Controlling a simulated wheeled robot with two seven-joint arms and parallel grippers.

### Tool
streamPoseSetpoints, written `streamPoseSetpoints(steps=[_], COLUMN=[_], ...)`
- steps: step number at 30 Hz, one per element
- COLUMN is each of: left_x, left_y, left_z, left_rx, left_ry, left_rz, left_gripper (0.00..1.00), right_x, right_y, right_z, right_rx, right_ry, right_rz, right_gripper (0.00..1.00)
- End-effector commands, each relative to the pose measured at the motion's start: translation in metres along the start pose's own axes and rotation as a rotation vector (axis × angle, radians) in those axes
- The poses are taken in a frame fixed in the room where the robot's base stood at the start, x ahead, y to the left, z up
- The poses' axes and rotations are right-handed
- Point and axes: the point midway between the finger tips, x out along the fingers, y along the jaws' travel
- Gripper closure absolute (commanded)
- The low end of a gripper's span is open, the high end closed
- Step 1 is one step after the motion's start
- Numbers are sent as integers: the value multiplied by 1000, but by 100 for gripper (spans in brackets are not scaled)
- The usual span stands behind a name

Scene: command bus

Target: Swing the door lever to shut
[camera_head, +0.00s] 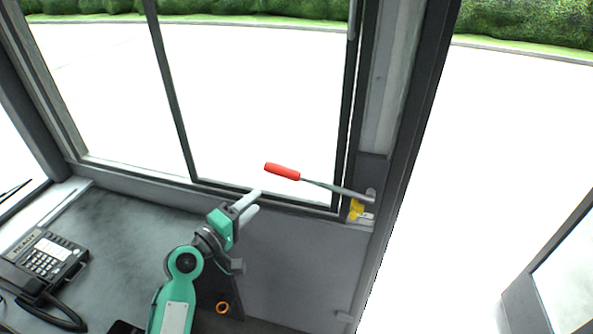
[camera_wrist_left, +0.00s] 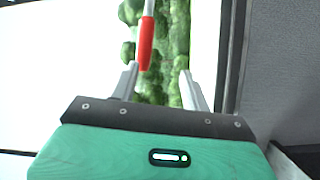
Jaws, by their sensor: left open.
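The door lever is a thin grey rod with a red handle (camera_head: 282,172). It runs from a pivot on the dark door post at right, up and left across the window. My left gripper (camera_head: 258,202) is open and empty, below and left of the red handle in the head view. In the left wrist view the red handle (camera_wrist_left: 146,45) lies between and beyond the two fingertips of my left gripper (camera_wrist_left: 158,80). I cannot tell the exact gap. A yellow part (camera_head: 355,209) sits at the lever's pivot. My right gripper is not in view.
A desk phone (camera_head: 45,262) stands on the grey counter (camera_head: 115,235) at left. The window frame and sill run behind my left gripper. An orange ring (camera_head: 222,308) shows low beside my left arm. The doorway right of the post is open.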

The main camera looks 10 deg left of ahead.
Motion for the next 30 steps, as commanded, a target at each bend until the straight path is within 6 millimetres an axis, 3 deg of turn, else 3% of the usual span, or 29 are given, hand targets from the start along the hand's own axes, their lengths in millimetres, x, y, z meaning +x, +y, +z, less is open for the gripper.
streamPoseSetpoints(steps=[3,8,21,30], left_x=[-4,9,98,130], left_y=[20,26,30,29], left_z=[-2,-3,-2,-2], left_rx=[-8,-12,-11,-9], left_ry=[-3,-4,-4,-3], left_rz=[41,49,46,45], left_gripper=[53,53,53,53], right_x=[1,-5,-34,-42], right_y=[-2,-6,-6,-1], right_z=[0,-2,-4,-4], right_rx=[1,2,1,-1], right_ry=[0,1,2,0], right_rz=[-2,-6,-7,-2], right_gripper=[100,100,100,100])
